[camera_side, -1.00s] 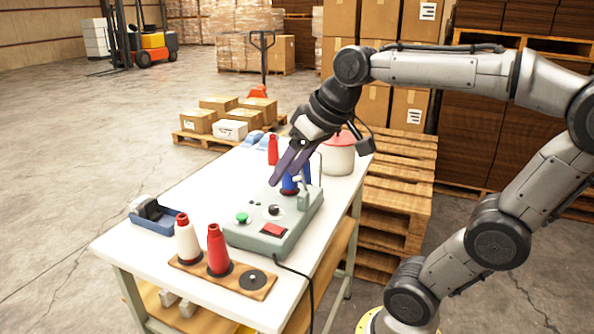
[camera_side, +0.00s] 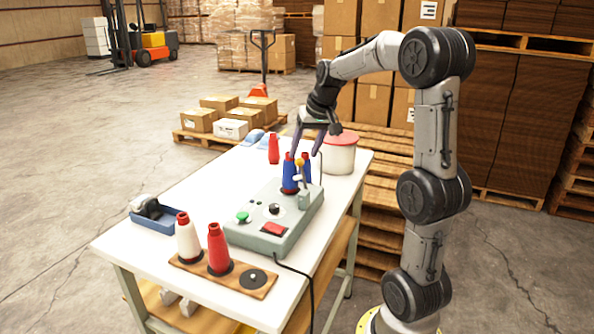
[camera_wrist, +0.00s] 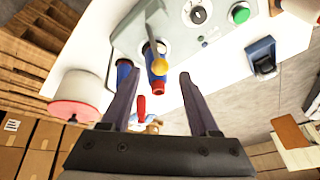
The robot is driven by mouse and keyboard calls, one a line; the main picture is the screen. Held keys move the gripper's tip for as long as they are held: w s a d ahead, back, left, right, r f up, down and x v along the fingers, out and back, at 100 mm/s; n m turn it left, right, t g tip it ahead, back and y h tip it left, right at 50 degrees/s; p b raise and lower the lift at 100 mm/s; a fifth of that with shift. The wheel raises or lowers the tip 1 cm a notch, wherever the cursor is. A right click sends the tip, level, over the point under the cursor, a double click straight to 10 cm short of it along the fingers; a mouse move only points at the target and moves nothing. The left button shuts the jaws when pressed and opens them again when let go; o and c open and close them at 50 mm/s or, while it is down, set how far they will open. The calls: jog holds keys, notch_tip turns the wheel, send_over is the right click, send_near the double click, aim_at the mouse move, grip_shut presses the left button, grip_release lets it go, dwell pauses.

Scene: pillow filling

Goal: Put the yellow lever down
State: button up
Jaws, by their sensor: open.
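The yellow lever (camera_side: 299,163) stands up from the right side of the grey-green machine (camera_side: 268,238), its round yellow knob on top. In the wrist view the lever's yellow knob (camera_wrist: 160,66) lies between the lines of my two fingertips, just beyond them. My gripper (camera_side: 305,154) is open and empty, its dark fingers pointing down close above the knob. I cannot tell whether either finger touches it. A blue cone spool (camera_side: 289,176) stands on the machine just left of the lever, and another blue one (camera_side: 307,163) is close behind.
A pot with a red lid (camera_side: 339,158) stands at the table's far right. A red cone (camera_side: 273,150) is behind the machine. White (camera_side: 188,242) and red (camera_side: 217,250) cones stand on a wooden board in front. A blue tray (camera_side: 152,216) is at left. Bare white tabletop lies between.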

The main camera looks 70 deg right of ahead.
aim_at(301, 177)
jog(key=x, duration=0.8)
jog(key=shift+f, duration=0.15)
grip_shut()
dwell(1.1)
